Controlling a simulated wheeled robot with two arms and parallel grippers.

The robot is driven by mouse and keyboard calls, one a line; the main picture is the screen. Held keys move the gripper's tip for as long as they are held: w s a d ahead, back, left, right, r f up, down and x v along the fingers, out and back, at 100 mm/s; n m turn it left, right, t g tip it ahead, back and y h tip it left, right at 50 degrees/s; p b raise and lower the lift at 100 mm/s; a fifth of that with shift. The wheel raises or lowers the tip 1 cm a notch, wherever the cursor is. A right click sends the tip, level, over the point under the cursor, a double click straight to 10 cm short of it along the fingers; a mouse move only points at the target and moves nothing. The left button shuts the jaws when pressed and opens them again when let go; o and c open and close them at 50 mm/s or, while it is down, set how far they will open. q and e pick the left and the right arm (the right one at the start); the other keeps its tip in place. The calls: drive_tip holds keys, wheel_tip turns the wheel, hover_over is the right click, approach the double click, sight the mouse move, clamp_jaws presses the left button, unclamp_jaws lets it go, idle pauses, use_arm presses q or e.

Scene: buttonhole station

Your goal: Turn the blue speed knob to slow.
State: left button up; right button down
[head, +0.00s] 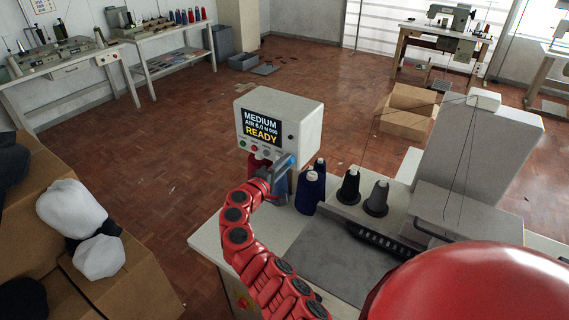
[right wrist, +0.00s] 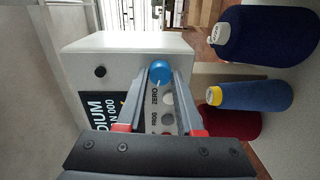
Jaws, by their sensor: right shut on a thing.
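The control box (head: 305,128) is a light grey unit on the station table. Its screen (head: 262,127) reads MEDIUM, AIR 6.0 N 000 and READY. The blue speed knob (head: 292,160) is low on the box's right side, partly hidden by my right gripper (head: 281,165). In the right wrist view the round blue knob (right wrist: 160,71) sits between the fingertips of my right gripper (right wrist: 161,77), which is shut on it. Labels including ZERO and paler round controls show between the fingers. My left gripper is not in view.
The wrist view also shows a blue cone (right wrist: 250,95) and a red cone (right wrist: 228,122). The sewing machine (head: 470,160) stands at the right.

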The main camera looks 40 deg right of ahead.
drive_tip(key=shift+a+n+g+p, duration=0.1)
drive_tip(key=shift+n+g+p, duration=0.2)
drive_tip(key=shift+n+p, duration=2.5)
drive_tip(key=n+b, duration=0.2)
drive_tip(key=n, duration=0.1)
drive_tip(key=shift+w+b, duration=0.1)
drive_tip(key=shift+b, duration=0.2)
drive_tip(key=c, duration=0.5)
unclamp_jaws()
drive_tip(key=shift+c, duration=0.2)
drive_tip(key=f+b+v, duration=0.1)
drive_tip(key=b+v, duration=0.2)
drive_tip(key=v, duration=1.4)
drive_tip(key=shift+a+r+b, duration=0.2)
drive_tip(key=shift+r+b, duration=0.05)
drive_tip(key=shift+b, duration=0.1)
